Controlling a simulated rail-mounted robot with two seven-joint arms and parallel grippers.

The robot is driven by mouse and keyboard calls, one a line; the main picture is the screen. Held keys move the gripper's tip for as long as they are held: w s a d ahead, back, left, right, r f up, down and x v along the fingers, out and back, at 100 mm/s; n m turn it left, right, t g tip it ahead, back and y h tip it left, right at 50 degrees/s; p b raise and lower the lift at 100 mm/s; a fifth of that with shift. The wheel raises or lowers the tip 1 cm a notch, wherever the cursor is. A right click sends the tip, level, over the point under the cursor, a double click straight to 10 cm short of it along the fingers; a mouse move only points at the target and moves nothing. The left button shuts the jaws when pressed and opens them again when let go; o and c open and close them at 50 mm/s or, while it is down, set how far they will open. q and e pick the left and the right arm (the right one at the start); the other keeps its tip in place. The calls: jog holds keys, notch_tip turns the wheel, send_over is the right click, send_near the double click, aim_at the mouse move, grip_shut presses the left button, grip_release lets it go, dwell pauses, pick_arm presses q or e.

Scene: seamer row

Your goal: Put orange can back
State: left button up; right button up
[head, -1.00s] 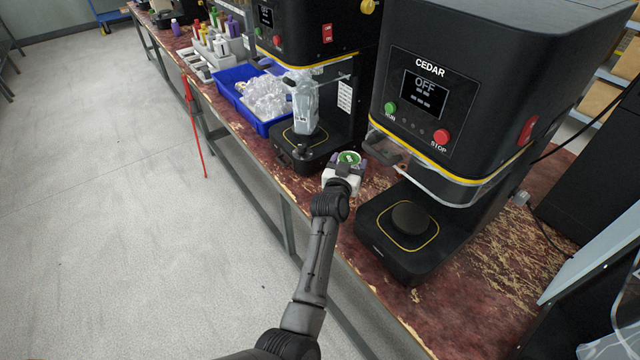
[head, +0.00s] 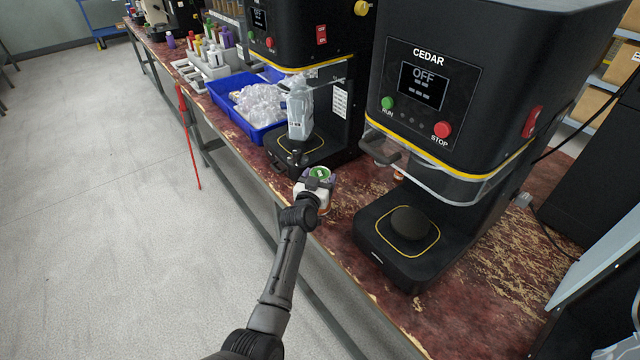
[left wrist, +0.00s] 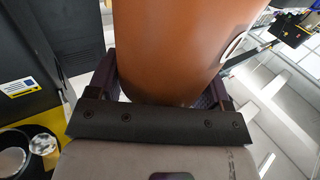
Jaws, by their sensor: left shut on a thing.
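The orange can shows large and close in the left wrist view (left wrist: 185,45), between the two fingers of my left gripper (left wrist: 160,92), which is shut on it. In the head view the can's green-and-white top (head: 320,173) faces up above my left gripper (head: 314,187). The can is by the bench's front edge, between the two black machines. Most of its side is hidden by the gripper there. I cannot tell whether its base touches the bench. My right gripper is in neither view.
The CEDAR machine (head: 455,95), its display reading OFF, stands to the right with a low round pad (head: 410,222). Another black machine (head: 318,40) holds a clear wrapped bottle (head: 300,110). A blue bin (head: 222,97) of clear packages lies left. The bench (head: 365,285) is bare at front.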

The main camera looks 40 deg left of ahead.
pick_arm(q)
jog(key=shift+f, duration=0.35)
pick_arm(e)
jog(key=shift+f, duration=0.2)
pick_arm(q)
jog(key=o, duration=1.4)
jog(key=shift+f, duration=0.3)
jog(key=o, duration=0.4)
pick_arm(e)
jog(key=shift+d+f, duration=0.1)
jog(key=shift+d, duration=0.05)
pick_arm(q)
jog(key=shift+r, duration=0.1)
